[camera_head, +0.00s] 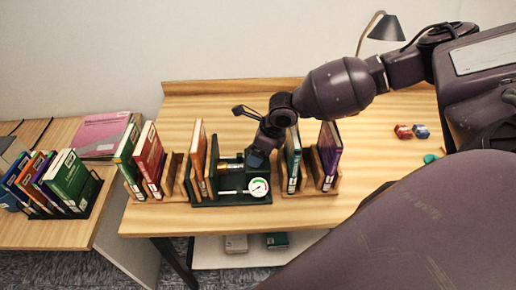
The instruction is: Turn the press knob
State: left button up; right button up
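The press (232,198) is a dark green frame on the wooden table, with a horizontal bar and a brass-coloured part at its left. A round white dial gauge (259,187) with a coloured scale sits at its front right. My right arm reaches in from the right, and my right gripper (258,157) points down at the press's upper right side. The gripper covers that part, so the knob is not clearly visible. I cannot tell whether the fingers are open, shut or touching the knob. My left gripper is not in view.
Upright books stand close on both sides: an orange book (198,158), a red book (149,156) and a purple book (329,153). A desk lamp (386,28) stands behind. Small red (403,132) and blue (421,131) items lie at the right. The table behind the press is clear.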

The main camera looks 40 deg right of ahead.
jog(key=v, duration=1.1)
jog(key=shift+d+f, duration=0.1)
dwell(0.5)
